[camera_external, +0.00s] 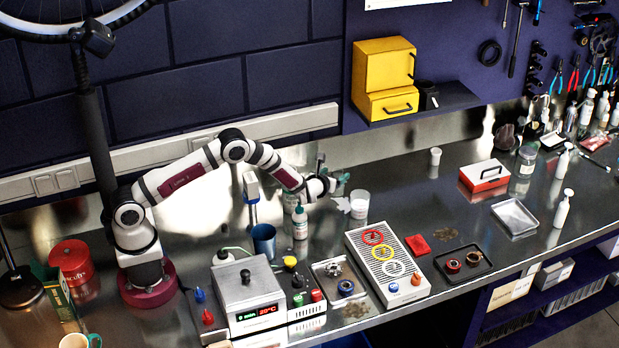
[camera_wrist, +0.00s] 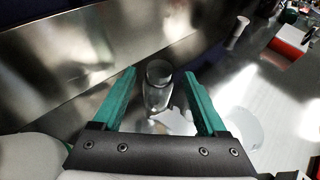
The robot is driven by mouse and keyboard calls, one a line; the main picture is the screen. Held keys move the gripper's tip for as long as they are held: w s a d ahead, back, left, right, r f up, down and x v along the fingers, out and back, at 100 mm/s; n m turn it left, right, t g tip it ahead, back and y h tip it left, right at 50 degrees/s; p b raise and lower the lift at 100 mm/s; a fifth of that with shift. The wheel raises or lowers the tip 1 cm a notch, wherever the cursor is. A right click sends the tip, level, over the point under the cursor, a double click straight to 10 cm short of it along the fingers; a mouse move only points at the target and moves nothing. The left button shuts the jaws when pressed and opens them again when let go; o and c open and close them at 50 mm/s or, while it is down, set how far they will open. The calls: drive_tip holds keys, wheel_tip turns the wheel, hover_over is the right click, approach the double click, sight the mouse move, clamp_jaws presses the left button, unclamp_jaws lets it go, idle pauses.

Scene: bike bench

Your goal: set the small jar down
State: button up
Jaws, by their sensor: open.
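A small clear glass jar (camera_wrist: 158,85) shows in the wrist view between the two teal fingers of my gripper (camera_wrist: 160,88). The fingers are spread, with a visible gap on the jar's right side; contact on the left is hard to judge. In the outside view my gripper (camera_external: 340,180) is over the back part of the steel bench, near the wall. The jar is hard to make out there, mostly lost against the fingers and reflections. Whether its base rests on the bench is not clear.
A white tub (camera_external: 359,204) stands close in front of my gripper, beside a crumpled white piece (camera_external: 343,205). A dropper bottle (camera_external: 299,222) and a blue cup (camera_external: 264,240) stand to the left. The bench to the right of the tub is fairly clear.

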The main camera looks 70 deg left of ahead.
drive_tip(key=v, duration=0.8)
drive_tip(key=s+a+r+n+g, duration=0.1)
drive_tip(key=s+r+n, duration=0.1)
drive_tip(key=r, duration=0.1)
drive_tip(key=s+a+r+n+g+y, duration=0.1)
drive_tip(key=s+r+n, duration=0.1)
drive_tip(key=s, duration=0.1)
drive_tip(key=s+a+r+n, duration=0.1)
drive_tip(key=s+a+r, duration=0.1)
drive_tip(key=r, duration=0.1)
drive_tip(key=shift+s+r+n+g+y, duration=0.35)
drive_tip(key=shift+n+g+y, duration=0.05)
drive_tip(key=s+r+n+g+h, duration=0.1)
drive_tip(key=s+r+n+g, duration=0.25)
drive_tip(key=s, duration=0.55)
drive_tip(key=s+r+n+g+h, duration=0.1)
drive_tip(key=s+r+n+g, duration=0.1)
drive_tip(key=s+n, duration=0.45)
drive_tip(key=s+d+f+n+h, duration=0.1)
drive_tip(key=s+d, duration=0.4)
drive_tip(key=s, duration=0.5)
drive_tip(key=s+d+f+n+g+h, duration=0.1)
drive_tip(key=s+d+n+h, duration=0.3)
drive_tip(key=s, duration=0.6)
drive_tip(key=shift+s+d+n+h, duration=0.3)
drive_tip(key=shift+s+d+h, duration=0.1)
drive_tip(key=shift+d+h, duration=0.8)
